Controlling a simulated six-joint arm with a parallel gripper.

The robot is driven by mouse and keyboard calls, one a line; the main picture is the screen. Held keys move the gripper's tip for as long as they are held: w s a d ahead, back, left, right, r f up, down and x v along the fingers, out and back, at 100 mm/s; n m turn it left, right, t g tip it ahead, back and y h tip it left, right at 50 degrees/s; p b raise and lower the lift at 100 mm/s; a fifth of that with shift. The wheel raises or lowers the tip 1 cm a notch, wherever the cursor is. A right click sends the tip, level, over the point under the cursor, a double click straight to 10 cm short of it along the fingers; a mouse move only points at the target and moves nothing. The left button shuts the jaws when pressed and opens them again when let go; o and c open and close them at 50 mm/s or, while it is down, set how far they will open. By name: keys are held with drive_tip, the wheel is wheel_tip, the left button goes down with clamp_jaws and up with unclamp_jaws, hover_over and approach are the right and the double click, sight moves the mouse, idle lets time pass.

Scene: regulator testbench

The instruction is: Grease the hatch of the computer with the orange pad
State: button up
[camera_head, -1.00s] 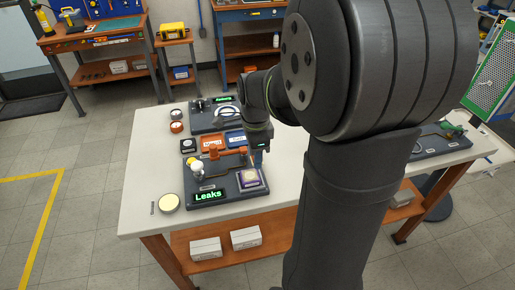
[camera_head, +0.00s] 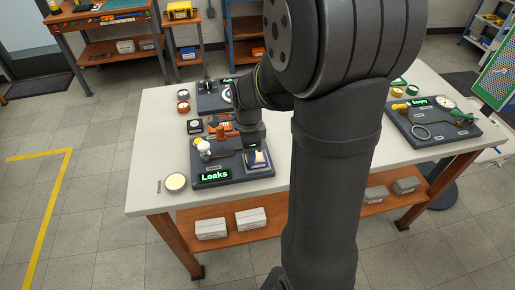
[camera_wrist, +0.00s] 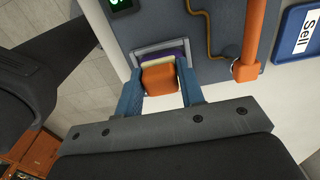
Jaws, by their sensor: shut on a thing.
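My gripper (camera_wrist: 160,86), with blue fingers, is shut on an orange pad (camera_wrist: 160,80) in the wrist view. Just beyond the pad are a pale yellow strip and a purple block (camera_wrist: 172,50) inside a grey frame. I cannot tell whether the pad touches them. In the head view the purple block (camera_head: 258,160) sits at the right of the dark "Leaks" board (camera_head: 228,179), with my gripper (camera_head: 256,146) close at its far side. The pad is hidden there by my gripper. I cannot tell for certain which part is the computer or its hatch.
A round pale-topped tin (camera_head: 176,182) is left of the board. Another board with a gauge (camera_head: 436,118) is at the table's right.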

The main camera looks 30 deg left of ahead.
sight(263, 156)
drive_tip(key=shift+w+d, duration=1.25)
drive_tip(key=shift+d, duration=0.05)
drive_tip(key=shift+w+d+r, duration=0.1)
drive_tip(key=shift+w, duration=0.05)
wheel_tip(263, 156, up, 8)
drive_tip(key=w+d+f+n, duration=0.2)
drive_tip(key=w+d, duration=0.4)
drive_tip(key=w+d+f+n, duration=0.2)
drive_tip(key=w+d+f, duration=0.1)
drive_tip(key=w+d, duration=0.3)
drive_tip(key=w+d+f+n, duration=0.2)
drive_tip(key=w+d, duration=0.4)
drive_tip(key=d, duration=0.1)
drive_tip(key=shift+f, duration=0.2)
drive_tip(key=w+d+f+n, duration=0.1)
drive_tip(key=d, duration=0.2)
drive_tip(key=w+d+f+n, duration=0.1)
drive_tip(key=d, duration=0.3)
drive_tip(key=w+d+f+n, duration=0.1)
drive_tip(key=d, duration=0.2)
drive_tip(key=shift+w+d+f, duration=0.15)
drive_tip(key=shift+d, duration=0.05)
